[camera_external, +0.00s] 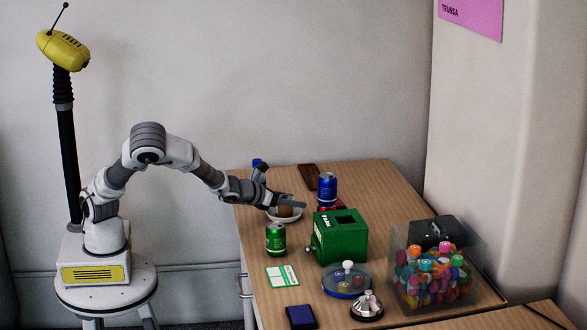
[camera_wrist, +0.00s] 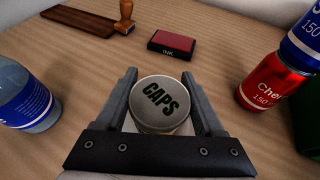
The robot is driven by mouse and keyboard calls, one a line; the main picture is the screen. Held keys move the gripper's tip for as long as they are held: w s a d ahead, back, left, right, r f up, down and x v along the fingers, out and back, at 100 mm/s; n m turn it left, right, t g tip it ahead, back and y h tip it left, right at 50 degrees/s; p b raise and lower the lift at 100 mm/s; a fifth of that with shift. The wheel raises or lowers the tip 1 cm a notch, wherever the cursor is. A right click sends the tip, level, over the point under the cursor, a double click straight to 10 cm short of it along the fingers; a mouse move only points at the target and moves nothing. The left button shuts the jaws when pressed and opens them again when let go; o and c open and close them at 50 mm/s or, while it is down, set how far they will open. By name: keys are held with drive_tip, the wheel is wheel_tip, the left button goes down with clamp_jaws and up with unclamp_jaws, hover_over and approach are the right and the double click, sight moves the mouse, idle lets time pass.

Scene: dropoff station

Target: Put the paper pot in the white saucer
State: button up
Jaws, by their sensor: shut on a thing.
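The paper pot is a small round pot with a grey lid marked CAPS (camera_wrist: 161,103); its brown side shows in the external view (camera_external: 285,211). My gripper (camera_wrist: 163,100) is shut on it, with one finger on each side. In the external view my gripper (camera_external: 290,202) is low over the table. The white saucer (camera_external: 284,218) lies directly below the pot, and its rim shows around the pot's base. I cannot tell whether the pot touches the saucer. In the wrist view, my gripper hides most of what is under the pot.
A blue can (camera_external: 327,188) stands on a red can (camera_wrist: 270,80), right of my gripper. A green box (camera_external: 340,236) and a green can (camera_external: 276,238) are nearer the front. A blue-labelled bottle (camera_wrist: 28,100) is at left; an ink pad (camera_wrist: 172,43) and stamp (camera_wrist: 125,18) lie beyond.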

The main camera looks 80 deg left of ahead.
drive_tip(key=o, duration=1.4)
drive_tip(key=shift+r, duration=0.2)
drive_tip(key=p+v, duration=0.5)
drive_tip(key=v, duration=0.7)
drive_tip(key=shift+d, duration=0.1)
